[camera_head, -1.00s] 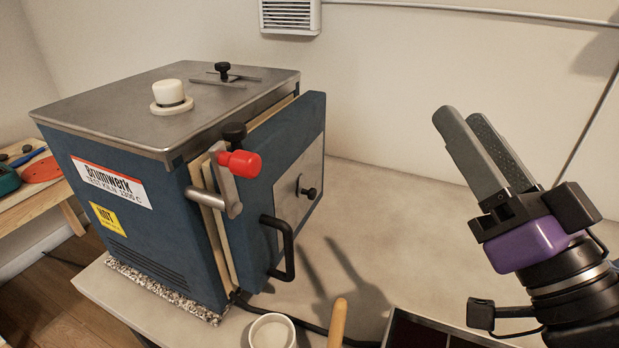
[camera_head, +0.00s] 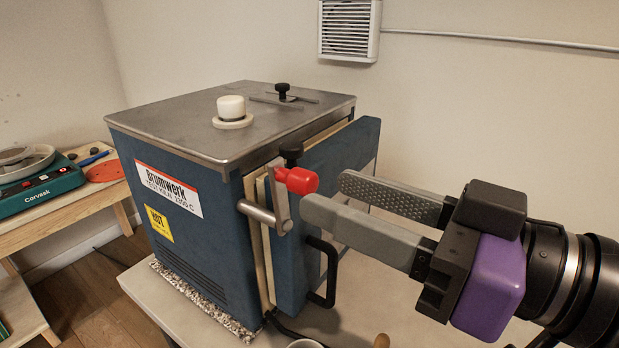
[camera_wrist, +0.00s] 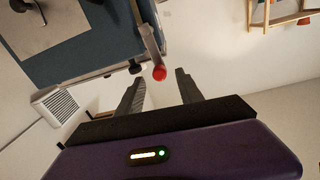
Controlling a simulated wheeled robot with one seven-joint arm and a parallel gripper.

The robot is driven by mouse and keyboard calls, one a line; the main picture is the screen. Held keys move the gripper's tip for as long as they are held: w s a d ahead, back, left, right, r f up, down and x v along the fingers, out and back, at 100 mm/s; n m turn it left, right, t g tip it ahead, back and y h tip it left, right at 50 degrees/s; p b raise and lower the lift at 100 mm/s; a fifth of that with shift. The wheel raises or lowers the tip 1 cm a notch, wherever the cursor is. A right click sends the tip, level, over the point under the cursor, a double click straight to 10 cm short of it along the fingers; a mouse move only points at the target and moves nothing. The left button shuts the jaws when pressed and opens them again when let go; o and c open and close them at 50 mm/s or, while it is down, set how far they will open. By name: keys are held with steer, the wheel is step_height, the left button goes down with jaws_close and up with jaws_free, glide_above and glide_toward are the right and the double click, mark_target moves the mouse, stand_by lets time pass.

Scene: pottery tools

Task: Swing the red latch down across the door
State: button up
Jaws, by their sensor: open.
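The blue kiln (camera_head: 185,185) stands on the worktop with its door (camera_head: 340,190) nearly flush against its front; a pale seam shows between them. The red latch knob (camera_head: 300,180) sits at the upper end of a steel lever (camera_head: 279,200), which stands upright on its pivot at the door's edge. My gripper (camera_head: 322,195) is open, its two grey fingers pointing left at the knob. The near finger's tip is close beside the knob; the far finger lies behind and right of it. In the wrist view the red knob (camera_wrist: 159,73) appears just ahead of and between the open fingertips.
A black door handle (camera_head: 325,272) sticks out below my fingers. A black knob (camera_head: 291,152) is just above the latch. A white plug (camera_head: 231,110) stands on the kiln top. A side table with a green pottery wheel (camera_head: 40,190) is at left.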

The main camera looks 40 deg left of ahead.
mark_target(313, 186)
steer(key=shift+w+a, duration=0.1)
steer(key=shift+a, duration=2.15)
jaws_close()
